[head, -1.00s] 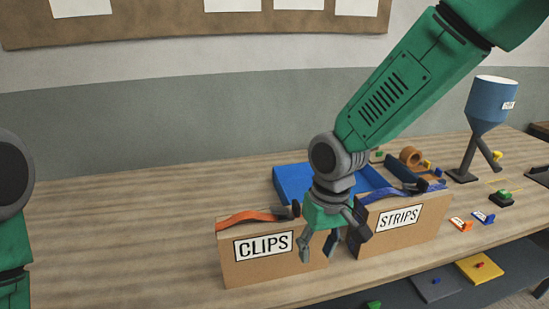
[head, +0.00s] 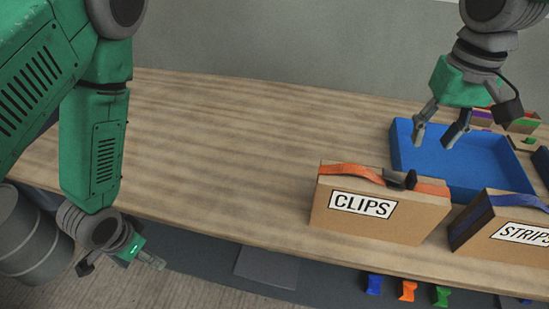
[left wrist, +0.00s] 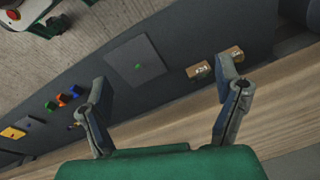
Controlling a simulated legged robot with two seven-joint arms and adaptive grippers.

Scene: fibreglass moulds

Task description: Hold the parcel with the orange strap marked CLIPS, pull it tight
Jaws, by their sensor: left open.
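The CLIPS parcel (head: 335,222) is a cardboard box standing upright on the bench in the head view. Its orange strap (head: 350,171) runs along the top to a dark buckle (head: 400,180). My left gripper (head: 158,263) is low at the bench's front edge, well left of the parcel and apart from it. In the left wrist view, its two fingers (left wrist: 161,70) are spread with nothing between them. My right gripper (head: 438,138) is open and empty above the blue tray, behind and right of the parcel.
The STRIPS parcel (head: 500,228) with a blue strap stands close to the right. A blue tray (head: 400,145) lies behind. The bench (head: 230,150) is clear to the left. A lower shelf (head: 320,285) holds coloured clips (head: 407,290). A grey drum (head: 30,235) stands at lower left.

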